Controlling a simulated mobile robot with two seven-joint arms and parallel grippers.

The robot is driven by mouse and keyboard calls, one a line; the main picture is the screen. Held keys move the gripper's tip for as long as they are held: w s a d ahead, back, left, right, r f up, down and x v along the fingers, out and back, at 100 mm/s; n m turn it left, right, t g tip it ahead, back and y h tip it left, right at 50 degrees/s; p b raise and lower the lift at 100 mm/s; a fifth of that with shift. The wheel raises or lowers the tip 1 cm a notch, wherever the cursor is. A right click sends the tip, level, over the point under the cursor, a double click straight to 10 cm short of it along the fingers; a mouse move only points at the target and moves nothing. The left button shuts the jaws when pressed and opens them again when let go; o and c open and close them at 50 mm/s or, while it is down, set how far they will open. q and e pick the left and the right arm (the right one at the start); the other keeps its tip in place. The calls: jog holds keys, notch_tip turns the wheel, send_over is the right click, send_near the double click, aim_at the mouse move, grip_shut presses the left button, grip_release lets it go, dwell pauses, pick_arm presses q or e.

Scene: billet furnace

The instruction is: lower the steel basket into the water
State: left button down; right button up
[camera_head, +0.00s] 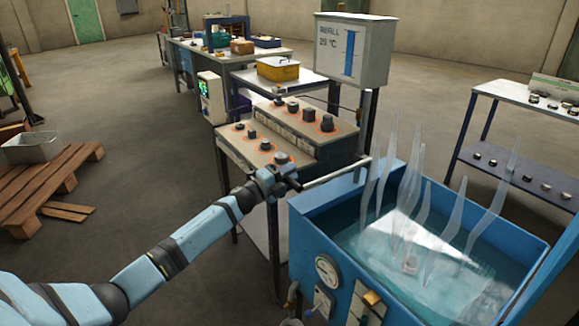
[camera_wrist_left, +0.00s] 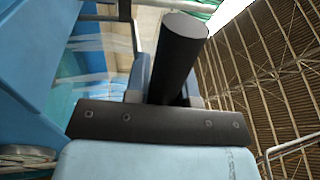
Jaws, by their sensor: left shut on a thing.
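My left gripper (camera_head: 288,181) is at the left end of a pale metal lever (camera_head: 335,175) beside the blue water tank (camera_head: 310,197). In the left wrist view my left gripper (camera_wrist_left: 165,98) is shut on the lever's black round grip (camera_wrist_left: 182,45). The lever slopes slightly up to the right, to the tank's back left corner. A pale angular shape in the tank (camera_head: 405,237) could be the steel basket; water and vapour blur it, and I cannot tell how deep it is. The water (camera_head: 460,275) is teal, with wispy steam above. My right gripper is not in view.
A bench with dark knobs (camera_head: 290,125) stands just behind my left arm. A grey "REFILL 25 °C" box (camera_head: 352,50) stands on a post behind the tank. A shelf table (camera_head: 510,92) is at the right. A pallet (camera_head: 45,180) holds a metal bin (camera_head: 32,147) at the left.

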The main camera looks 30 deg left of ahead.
pick_arm(q)
notch_tip(320, 180, down, 9)
jog(key=b, duration=0.4)
jog(key=shift+s+d, duration=0.1)
jog(key=c, duration=1.1)
grip_release()
jog(key=shift+o, duration=0.6)
jog(key=shift+r, duration=0.1)
jog(key=shift+r, duration=0.1)
jog(key=v, duration=1.3)
jog(key=shift+s+a+p, duration=0.3)
